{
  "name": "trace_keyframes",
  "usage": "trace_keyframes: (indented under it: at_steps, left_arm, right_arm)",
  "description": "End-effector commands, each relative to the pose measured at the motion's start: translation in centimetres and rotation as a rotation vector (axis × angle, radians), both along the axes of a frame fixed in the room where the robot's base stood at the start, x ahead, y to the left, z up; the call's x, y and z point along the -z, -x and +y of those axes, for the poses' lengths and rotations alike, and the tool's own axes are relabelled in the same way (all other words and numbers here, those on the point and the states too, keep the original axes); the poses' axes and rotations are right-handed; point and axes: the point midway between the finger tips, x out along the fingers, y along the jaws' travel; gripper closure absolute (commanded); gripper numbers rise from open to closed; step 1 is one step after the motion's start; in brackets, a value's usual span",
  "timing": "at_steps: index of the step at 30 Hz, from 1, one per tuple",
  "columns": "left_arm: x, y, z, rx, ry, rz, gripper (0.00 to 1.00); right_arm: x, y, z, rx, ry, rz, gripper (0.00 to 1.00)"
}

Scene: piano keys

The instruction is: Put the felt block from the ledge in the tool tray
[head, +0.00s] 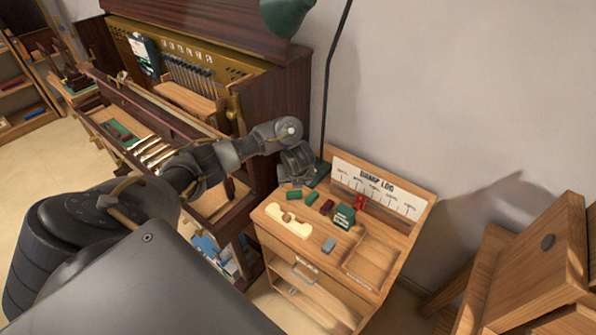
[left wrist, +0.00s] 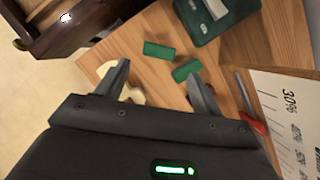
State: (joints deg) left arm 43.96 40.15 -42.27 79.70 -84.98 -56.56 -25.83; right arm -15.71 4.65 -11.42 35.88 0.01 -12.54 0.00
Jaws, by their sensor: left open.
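My left gripper (head: 297,168) is above the back left of a small wooden cabinet. Its fingers are open and empty in the left wrist view (left wrist: 161,85). Two small green blocks, felt by their look, lie on the cabinet top, one (head: 294,194) left of the other (head: 312,198). In the left wrist view they lie beyond the fingertips, one (left wrist: 159,50) further out and one (left wrist: 186,70) by the right-hand finger. A shallow wooden tray (head: 349,268) is at the cabinet top's right end; I cannot tell if it is the tool tray. My right gripper is not in view.
A cream piece (head: 287,220), a dark red block (head: 327,206), a dark green box (head: 343,217) and a grey block (head: 328,245) lie on the cabinet top. A red-handled tool (left wrist: 255,124) is near the scale board (head: 378,187). An open piano (head: 290,90) is left.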

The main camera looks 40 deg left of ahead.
Motion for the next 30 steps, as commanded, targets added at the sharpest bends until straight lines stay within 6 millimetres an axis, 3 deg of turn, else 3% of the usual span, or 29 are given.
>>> trace_keyframes:
  at_steps: [3,9,12,19,23,30]
  left_arm:
    - [2.3,-0.7,0.0,0.002,0.002,0.003,0.33]
    - [4.8,-1.6,0.8,0.000,0.003,0.006,0.33]
    - [5.4,-1.7,1.1,-0.001,0.002,0.006,0.33]
    - [5.6,-1.8,1.4,-0.003,0.002,0.006,0.33]
    - [7.1,-2.0,1.7,-0.005,0.003,0.007,0.33]
    - [9.9,-2.8,2.5,-0.004,0.003,0.007,0.33]
  right_arm:
    - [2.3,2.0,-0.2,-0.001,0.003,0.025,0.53]
    - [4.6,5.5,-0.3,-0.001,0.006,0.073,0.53]
    - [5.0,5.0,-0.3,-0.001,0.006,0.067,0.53]
    - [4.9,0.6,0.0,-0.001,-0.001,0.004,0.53]
    - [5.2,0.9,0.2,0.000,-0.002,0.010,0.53]
    - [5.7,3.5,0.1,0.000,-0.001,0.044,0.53]
